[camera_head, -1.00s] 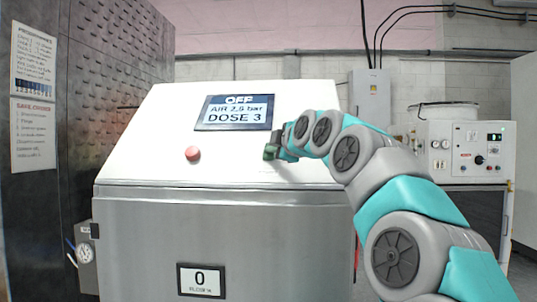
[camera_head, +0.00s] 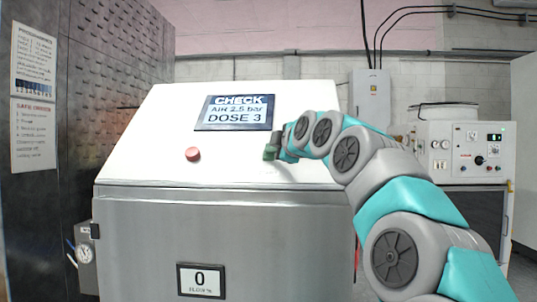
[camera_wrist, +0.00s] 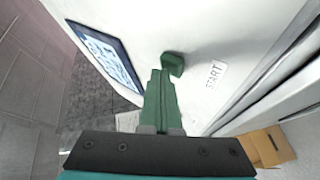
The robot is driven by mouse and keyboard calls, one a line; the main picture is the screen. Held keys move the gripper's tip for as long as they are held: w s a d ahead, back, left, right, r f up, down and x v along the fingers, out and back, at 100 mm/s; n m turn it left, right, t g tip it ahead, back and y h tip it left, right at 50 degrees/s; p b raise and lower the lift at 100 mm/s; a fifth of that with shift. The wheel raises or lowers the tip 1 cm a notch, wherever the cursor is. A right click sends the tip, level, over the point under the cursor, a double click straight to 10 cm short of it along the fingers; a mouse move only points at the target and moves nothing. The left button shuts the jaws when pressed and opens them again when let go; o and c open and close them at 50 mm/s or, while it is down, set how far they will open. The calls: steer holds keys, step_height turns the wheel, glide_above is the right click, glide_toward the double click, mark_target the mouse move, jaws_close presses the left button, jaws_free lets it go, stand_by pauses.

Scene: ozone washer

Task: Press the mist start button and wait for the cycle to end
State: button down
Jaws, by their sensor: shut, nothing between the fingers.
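The washer's white sloped panel (camera_head: 145,135) carries a display (camera_head: 234,113) reading "CHECK, AIR 2.5 bar, DOSE 3". In the wrist view a green button (camera_wrist: 173,63) sits beside a "START" label (camera_wrist: 215,76), and the display (camera_wrist: 105,55) is at upper left. My gripper (camera_wrist: 162,80) is shut and empty, its green fingertips at the button; I cannot tell if they press it. A red button (camera_head: 193,154) stands on the panel's left.
A small "0" readout (camera_head: 201,280) is on the front of the cabinet. Instruction sheets (camera_head: 33,135) are on the dark wall at left. A control unit (camera_head: 466,150) stands behind at right, and a cardboard box (camera_wrist: 266,146) lies below.

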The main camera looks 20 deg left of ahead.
steer(key=shift+s+d+r, duration=0.15)
steer(key=shift+s+r, duration=0.3)
steer(key=shift+r, duration=0.05)
steer(key=shift+s+r, duration=0.1)
steer(key=s+r, duration=0.3)
steer(key=shift+s+d+r+p, duration=0.15)
steer(key=shift+d+p, duration=0.2)
steer(key=shift+p, duration=0.05)
stand_by(0.7)
